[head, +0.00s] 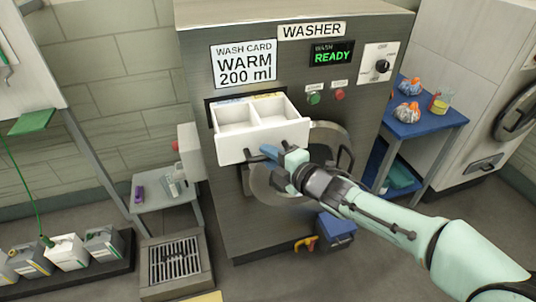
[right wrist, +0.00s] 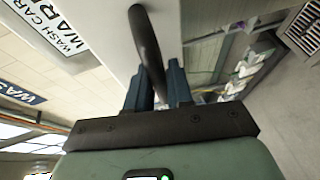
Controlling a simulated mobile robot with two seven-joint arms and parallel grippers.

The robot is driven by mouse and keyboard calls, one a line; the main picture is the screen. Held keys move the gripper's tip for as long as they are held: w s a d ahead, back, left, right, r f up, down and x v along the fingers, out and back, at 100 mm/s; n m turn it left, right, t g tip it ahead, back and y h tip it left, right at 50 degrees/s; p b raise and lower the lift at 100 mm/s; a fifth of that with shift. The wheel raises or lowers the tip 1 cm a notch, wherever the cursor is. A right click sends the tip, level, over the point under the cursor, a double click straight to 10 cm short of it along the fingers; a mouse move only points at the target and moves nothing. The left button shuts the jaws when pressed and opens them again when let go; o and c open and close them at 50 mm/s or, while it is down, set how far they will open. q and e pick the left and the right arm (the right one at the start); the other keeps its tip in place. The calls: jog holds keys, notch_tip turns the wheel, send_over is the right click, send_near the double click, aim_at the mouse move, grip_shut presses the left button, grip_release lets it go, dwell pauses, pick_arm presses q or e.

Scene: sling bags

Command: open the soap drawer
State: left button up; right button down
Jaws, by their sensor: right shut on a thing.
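The white soap drawer (head: 232,148) stands pulled out from the front of the grey washer (head: 230,210). Its compartments show from above and look empty. My right gripper (head: 274,153) is at the drawer's front, to the right of its middle, shut on the drawer handle. In the right wrist view the dark curved handle (right wrist: 148,50) runs down between the blue fingers of the gripper (right wrist: 160,85), in front of the white drawer face. The fingers and arm hide part of the handle in the head view. My left gripper is not in view.
The round washer door (head: 332,137) is below and right of the drawer, behind my right arm. A blue cart (head: 440,120) with orange-and-grey bundles stands at right. A small side table (head: 165,203), floor drain (head: 174,261) and several jugs are at left.

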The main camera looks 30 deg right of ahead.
dwell(0.3)
jog(key=c, duration=1.1)
grip_release()
jog(key=p+v, duration=0.3)
jog(key=v, duration=1)
jog(key=shift+s, duration=0.2)
jog(key=shift+r, duration=0.1)
